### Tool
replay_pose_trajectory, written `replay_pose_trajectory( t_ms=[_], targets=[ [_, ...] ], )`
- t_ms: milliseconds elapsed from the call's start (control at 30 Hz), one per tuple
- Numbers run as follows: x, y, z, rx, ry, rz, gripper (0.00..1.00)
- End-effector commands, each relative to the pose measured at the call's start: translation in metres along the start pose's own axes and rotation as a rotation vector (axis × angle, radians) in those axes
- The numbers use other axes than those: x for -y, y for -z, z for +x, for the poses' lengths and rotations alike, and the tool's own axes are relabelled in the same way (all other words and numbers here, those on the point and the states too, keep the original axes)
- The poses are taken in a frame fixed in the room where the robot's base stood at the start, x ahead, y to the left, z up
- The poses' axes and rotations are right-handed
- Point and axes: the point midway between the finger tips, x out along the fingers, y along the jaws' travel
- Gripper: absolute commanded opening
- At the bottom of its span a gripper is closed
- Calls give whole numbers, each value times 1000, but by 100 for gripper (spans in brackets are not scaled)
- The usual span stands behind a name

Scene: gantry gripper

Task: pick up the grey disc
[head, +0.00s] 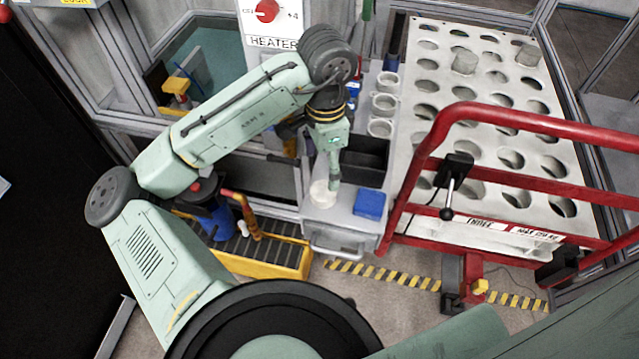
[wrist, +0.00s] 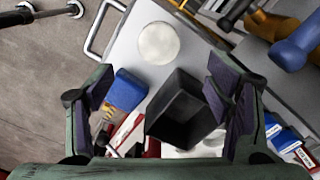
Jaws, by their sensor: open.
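The grey disc (head: 322,194) looks pale, almost white, and lies flat near the front left of a light grey cart top. It also shows at the top middle of the wrist view (wrist: 158,43), fully visible and clear of both fingers. My gripper (head: 333,184) points down over the cart, close to the disc, and hides part of its right side in the head view. In the wrist view my gripper (wrist: 162,85) has its dark-padded fingers wide apart, with nothing held between them. The exact height above the disc is hard to tell.
A blue box (head: 369,204) lies right of the disc, and a black open bin (head: 366,158) sits behind. Several white cups (head: 381,127) line up farther back. A red rail (head: 432,150) and a perforated rack (head: 480,110) stand at right. A cart handle (wrist: 97,30) juts out in front.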

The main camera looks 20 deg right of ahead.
Motion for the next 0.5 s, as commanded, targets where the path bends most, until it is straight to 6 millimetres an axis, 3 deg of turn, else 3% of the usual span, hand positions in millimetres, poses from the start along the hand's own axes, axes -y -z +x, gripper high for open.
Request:
replay_pose_trajectory(
  t_ms=[100,500],
  targets=[
    [0,0,20,0,-1,-1,73],
    [0,-1,61,-1,-1,-1,73]
  ],
)
